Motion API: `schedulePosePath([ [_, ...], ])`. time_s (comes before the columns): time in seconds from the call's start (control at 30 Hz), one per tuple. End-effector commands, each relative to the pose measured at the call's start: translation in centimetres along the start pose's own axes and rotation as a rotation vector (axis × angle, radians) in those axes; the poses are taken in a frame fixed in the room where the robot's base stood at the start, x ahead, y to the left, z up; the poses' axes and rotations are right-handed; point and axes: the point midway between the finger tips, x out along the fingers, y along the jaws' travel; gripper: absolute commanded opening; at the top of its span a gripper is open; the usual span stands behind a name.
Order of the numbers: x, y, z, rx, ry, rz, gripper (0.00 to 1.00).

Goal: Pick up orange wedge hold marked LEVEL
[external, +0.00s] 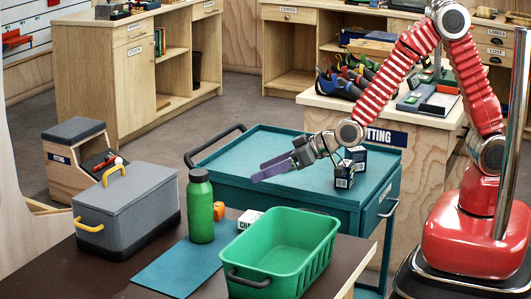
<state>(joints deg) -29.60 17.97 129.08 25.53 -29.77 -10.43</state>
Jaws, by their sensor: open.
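A small orange piece (218,211) shows just right of the green bottle on the dark table, partly hidden behind the bottle. It may be the wedge hold, but I cannot read LEVEL on it. A white block (246,219) with dark letters stands to its right, partly hidden by the green basket. My gripper (264,171) has purple fingers and is open, with nothing seen between them. It is in the air above and to the right of the orange piece, in front of the teal cart top.
The green bottle (201,208), green basket (274,276) and grey cooler box (126,217) crowd the table around a teal mat (172,272). Dark labelled cubes (344,174) sit on the teal cart (240,149) near my wrist.

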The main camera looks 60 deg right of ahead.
Motion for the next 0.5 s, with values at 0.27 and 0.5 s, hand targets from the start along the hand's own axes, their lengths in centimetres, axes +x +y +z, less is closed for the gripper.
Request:
schedulePosePath([
  [0.27,3.5,-2.5,3.6,-0.046,0.082,0.036,0.64],
  [0.5,4.3,-3.2,4.6,-0.063,0.117,0.052,0.64],
])
